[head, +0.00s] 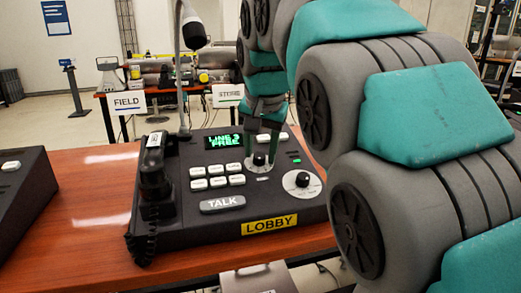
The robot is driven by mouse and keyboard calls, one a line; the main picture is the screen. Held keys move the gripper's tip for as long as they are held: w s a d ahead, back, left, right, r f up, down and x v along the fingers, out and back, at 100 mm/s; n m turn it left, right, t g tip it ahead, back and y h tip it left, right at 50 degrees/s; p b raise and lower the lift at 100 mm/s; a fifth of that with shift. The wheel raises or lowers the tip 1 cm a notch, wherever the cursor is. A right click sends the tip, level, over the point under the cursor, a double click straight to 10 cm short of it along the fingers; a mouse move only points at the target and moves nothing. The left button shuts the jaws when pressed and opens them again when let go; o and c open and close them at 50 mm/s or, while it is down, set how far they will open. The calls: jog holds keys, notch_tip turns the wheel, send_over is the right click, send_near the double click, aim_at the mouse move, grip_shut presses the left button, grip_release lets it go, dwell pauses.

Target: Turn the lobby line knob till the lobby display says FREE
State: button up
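The LOBBY phone console (165,230) stands on the wooden desk, with a yellow LOBBY label (269,225) on its front. Its green display (223,141) reads LINE, a character too small to be sure of, and FREE below. A black-topped knob (259,159) sits on a pale dial right of the display; a second knob (302,180) sits lower right. My gripper (264,152) points down at the upper knob, one finger on each side of it. Whether the fingers press on the knob or stand slightly apart from it cannot be told.
A handset (153,170) with a coiled cord is on the console's left, near a gooseneck microphone (189,30). White buttons and a TALK bar (222,203) lie left of the knobs. Another console (20,190) stands at far left. FIELD (127,103) and STORE signs are behind.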

jog(key=shift+o, duration=0.8)
jog(key=shift+r, duration=0.1)
jog(key=v, duration=0.7)
jog(key=shift+r, duration=0.3)
jog(key=shift+s, duration=0.15)
